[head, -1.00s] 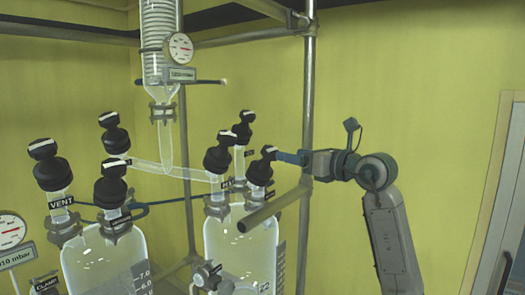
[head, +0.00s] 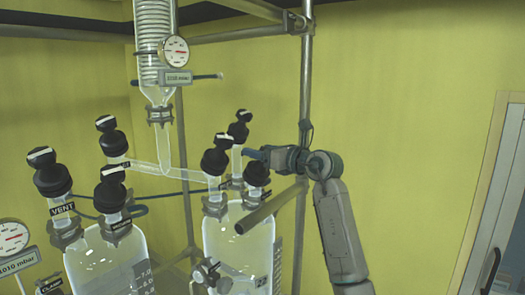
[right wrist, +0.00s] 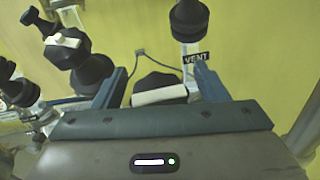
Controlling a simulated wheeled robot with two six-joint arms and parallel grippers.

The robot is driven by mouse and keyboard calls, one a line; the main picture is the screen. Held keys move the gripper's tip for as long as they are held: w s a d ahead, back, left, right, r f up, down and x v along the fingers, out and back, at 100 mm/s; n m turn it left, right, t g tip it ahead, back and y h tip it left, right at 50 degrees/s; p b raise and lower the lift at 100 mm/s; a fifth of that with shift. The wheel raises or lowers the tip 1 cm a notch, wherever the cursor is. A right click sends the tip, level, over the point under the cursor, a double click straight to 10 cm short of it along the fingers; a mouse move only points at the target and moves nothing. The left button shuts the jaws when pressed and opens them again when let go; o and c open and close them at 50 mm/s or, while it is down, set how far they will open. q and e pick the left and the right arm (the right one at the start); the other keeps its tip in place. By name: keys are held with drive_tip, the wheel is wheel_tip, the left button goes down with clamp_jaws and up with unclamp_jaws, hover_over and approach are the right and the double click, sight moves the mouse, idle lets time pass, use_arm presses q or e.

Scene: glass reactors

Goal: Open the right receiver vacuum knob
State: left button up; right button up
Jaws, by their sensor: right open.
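The right receiver (head: 228,245) is a glass vessel with several black knobs on its necks: one at front left (head: 214,160), one at back (head: 238,130), and one at right (head: 257,174). My right gripper (head: 252,155) is at the right knob, over its top. In the right wrist view the open fingers (right wrist: 162,88) stand on either side of a black knob with a white bar (right wrist: 160,95). I cannot tell whether they touch it, and no label on it is readable. My left gripper is not in view.
In the right wrist view a knob with a VENT label (right wrist: 196,58) stands beyond the right finger, and a tilted knob (right wrist: 68,48) beyond the left. A metal rod (head: 270,208) juts out below my right arm. The left receiver (head: 105,255) stands at left.

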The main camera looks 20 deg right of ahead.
drive_tip(key=c, duration=1)
